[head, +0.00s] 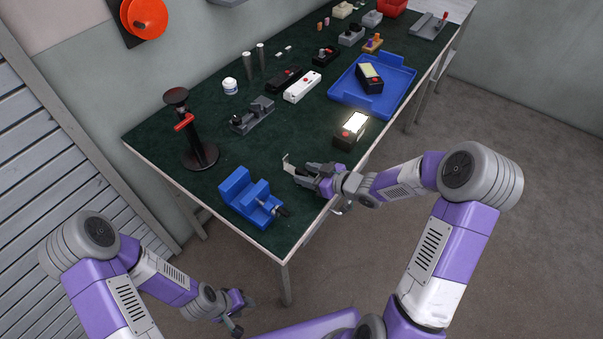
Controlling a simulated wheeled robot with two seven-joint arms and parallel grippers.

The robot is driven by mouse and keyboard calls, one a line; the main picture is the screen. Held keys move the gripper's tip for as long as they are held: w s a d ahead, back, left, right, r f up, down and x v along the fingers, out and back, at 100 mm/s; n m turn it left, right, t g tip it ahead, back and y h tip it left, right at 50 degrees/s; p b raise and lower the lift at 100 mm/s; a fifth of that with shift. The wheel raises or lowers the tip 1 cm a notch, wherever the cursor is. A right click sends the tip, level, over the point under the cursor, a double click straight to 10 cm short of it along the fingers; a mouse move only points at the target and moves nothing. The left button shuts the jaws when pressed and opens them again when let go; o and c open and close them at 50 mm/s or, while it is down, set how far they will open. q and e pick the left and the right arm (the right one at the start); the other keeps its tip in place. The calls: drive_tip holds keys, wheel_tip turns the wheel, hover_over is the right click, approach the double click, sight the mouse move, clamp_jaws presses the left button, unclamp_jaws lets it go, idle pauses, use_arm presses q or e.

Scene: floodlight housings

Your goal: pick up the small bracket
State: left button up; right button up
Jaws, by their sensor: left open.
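The small bracket (287,162) appears to be the thin, pale, bent metal piece near the front edge of the green-topped table. My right gripper (301,175) is low over the table with its fingers right at this piece. Whether the fingers are closed on it or only beside it cannot be told at this size. My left gripper (243,315) is open and empty, low in front of the table and away from the bracket.
A blue vise (240,190) stands left of my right gripper. A lit floodlight housing (351,129) stands behind it, near a blue tray (345,92). A black stand with a red handle (198,150) is at the left. Some green table surface (235,140) is clear.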

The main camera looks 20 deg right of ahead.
drive_tip(key=c, duration=0.9)
